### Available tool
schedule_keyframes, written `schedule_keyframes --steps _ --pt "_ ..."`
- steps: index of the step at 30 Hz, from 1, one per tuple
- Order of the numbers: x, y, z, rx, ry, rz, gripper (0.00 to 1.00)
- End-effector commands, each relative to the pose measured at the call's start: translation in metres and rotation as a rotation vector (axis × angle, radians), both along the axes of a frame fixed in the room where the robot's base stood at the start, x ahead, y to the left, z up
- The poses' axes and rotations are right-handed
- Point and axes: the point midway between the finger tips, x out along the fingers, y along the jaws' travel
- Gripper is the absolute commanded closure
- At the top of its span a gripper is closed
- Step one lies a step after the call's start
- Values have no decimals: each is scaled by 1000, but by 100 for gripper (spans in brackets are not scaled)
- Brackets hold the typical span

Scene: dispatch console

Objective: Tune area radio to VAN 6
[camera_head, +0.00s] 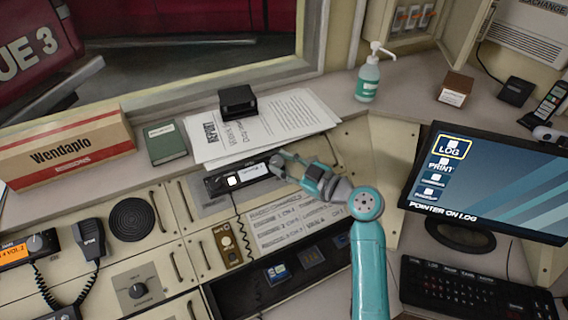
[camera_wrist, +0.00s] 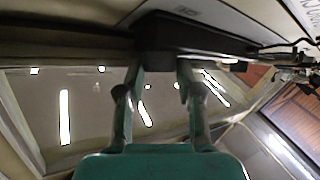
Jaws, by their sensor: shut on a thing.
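A black radio (camera_head: 230,180) with a small lit white display sits in the console, below the papers. The display text is too small to read. My gripper (camera_head: 275,165) is at the radio's right end, its fingers shut on what appears to be the radio's knob, which they hide. In the wrist view my two fingers (camera_wrist: 158,65) reach up to the dark radio body (camera_wrist: 195,35). A printed channel card (camera_head: 295,222) lies below the radio. Another radio with an orange display (camera_head: 15,253) reading VOL 2 is at far left, with a handset (camera_head: 88,240).
Report papers (camera_head: 265,128) with a black block (camera_head: 238,101) on them lie behind my gripper. A green book (camera_head: 165,143), a Wendaplo box (camera_head: 65,146) and a pump bottle (camera_head: 368,78) stand on the ledge. A monitor (camera_head: 485,185) and keyboard (camera_head: 470,293) are at right.

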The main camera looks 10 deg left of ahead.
Motion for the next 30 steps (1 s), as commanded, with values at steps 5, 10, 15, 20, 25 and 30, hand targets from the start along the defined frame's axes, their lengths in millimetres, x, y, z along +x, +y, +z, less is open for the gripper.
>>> schedule_keyframes --steps 5,10,15,20,25,30 --pt "0 0 -1 -2 1 -1 39" --pt "0 0 -1 0 1 0 39" --pt "-1 -2 0 0 1 -1 39" --pt "-8 -16 0 0 2 -4 39" --pt "-23 -45 2 0 2 -5 39" --pt "-40 -73 5 -1 1 -5 39"
